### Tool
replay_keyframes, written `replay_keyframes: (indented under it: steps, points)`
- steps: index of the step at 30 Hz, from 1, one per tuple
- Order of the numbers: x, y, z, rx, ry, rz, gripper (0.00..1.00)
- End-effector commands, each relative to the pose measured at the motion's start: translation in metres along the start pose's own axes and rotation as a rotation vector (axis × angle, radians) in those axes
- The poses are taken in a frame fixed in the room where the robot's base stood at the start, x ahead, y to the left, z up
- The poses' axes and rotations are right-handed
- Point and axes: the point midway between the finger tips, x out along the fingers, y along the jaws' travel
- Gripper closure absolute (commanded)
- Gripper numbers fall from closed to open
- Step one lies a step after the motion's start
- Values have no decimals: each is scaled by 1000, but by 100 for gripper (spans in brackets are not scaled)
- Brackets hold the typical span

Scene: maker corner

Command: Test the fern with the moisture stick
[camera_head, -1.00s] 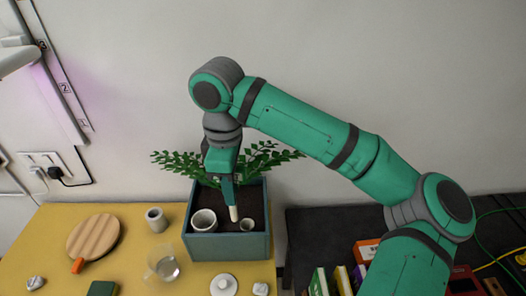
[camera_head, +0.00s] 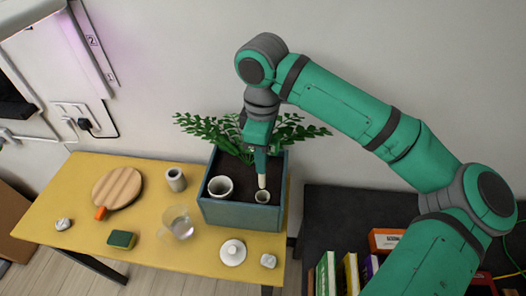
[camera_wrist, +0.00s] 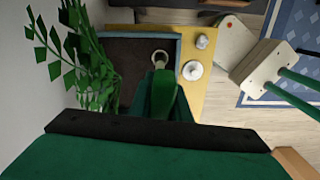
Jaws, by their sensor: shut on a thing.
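The fern (camera_head: 205,128) has green fronds and grows at the back of a blue-grey planter box (camera_head: 240,215) with dark soil. Its fronds also show at left in the wrist view (camera_wrist: 90,60). My gripper (camera_head: 258,166) is over the planter, right of the fern's middle, shut on a pale stick (camera_head: 262,181) that points down. A larger white pot (camera_head: 220,188) sits to the left.
On the yellow table (camera_head: 70,190) are a round wooden board (camera_head: 117,187), a grey cup (camera_head: 176,180), a clear jug (camera_head: 178,224), a green sponge (camera_head: 121,239) and a white lid (camera_head: 232,252). Books (camera_head: 350,275) stand on the dark surface at right.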

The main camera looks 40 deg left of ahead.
Motion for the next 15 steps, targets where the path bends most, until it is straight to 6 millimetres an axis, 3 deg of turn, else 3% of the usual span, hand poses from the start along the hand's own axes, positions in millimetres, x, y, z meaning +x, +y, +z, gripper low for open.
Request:
replay_keyframes:
  steps: [15]
  points:
    - [28, 0, 0, 2, 0, 1, 100]
